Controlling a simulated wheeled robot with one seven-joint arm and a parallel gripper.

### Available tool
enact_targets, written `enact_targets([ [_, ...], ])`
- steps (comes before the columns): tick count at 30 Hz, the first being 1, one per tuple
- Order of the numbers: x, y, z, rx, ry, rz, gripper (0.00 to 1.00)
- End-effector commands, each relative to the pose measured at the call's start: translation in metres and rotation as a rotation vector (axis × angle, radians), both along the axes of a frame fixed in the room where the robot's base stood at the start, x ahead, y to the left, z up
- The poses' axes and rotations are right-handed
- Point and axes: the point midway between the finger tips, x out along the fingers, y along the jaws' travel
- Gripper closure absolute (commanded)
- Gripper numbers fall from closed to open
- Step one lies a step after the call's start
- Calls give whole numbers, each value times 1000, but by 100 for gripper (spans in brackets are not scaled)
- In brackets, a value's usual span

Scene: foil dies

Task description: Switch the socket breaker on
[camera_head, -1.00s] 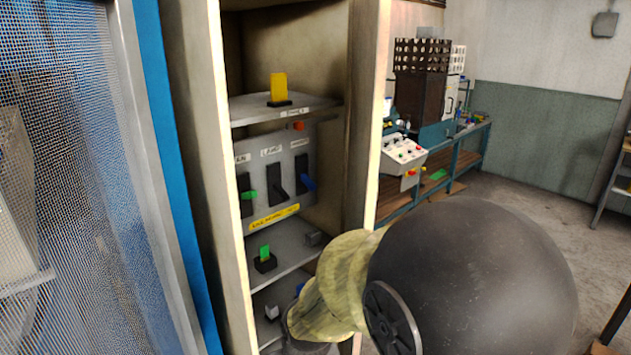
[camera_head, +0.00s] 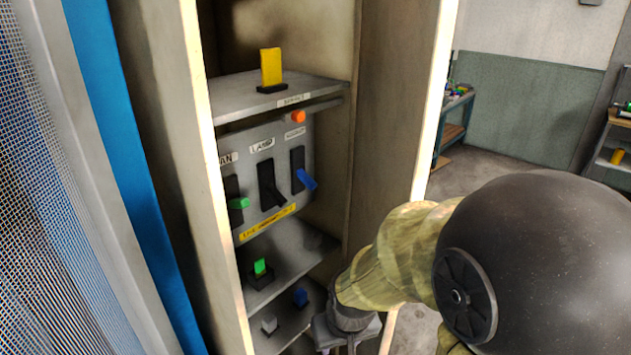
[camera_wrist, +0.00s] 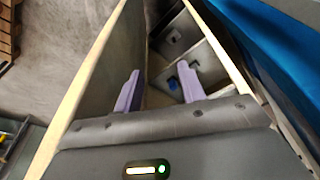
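A grey switch panel (camera_head: 240,150) inside a tall open cabinet carries three levers in black slots: green (camera_head: 238,203) at left, black (camera_head: 272,195) in the middle under "LAMP", and blue (camera_head: 306,180) at right. The left and right labels are too blurred to read surely, so I cannot tell which is the socket breaker. The blue lever sticks out and slants down. My gripper (camera_wrist: 160,88) is open and empty, its two purple fingers apart. In the head view it is low at the cabinet's front, below the panel, partly cut off.
An orange knob (camera_head: 298,117) sits above the blue lever. A yellow tag (camera_head: 271,67) stands on the shelf above. A green tag (camera_head: 259,267) is on the shelf below; blue (camera_head: 301,297) and grey (camera_head: 269,323) pieces are lower. The cabinet's right wall (camera_head: 410,150) stands close to my arm.

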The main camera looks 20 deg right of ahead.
Motion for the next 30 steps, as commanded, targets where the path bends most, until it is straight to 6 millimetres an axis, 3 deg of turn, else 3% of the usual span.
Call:
enact_targets([
  [7, 3, 1, -1, 1, -11, 5, 60],
  [11, 22, 2, -6, -2, -70, 28, 60],
  [20, 118, 1, -20, -121, -410, 152, 60],
  [24, 160, -6, -19, -254, -581, 214, 60],
  [30, 206, -16, -6, -521, -803, 304, 60],
])
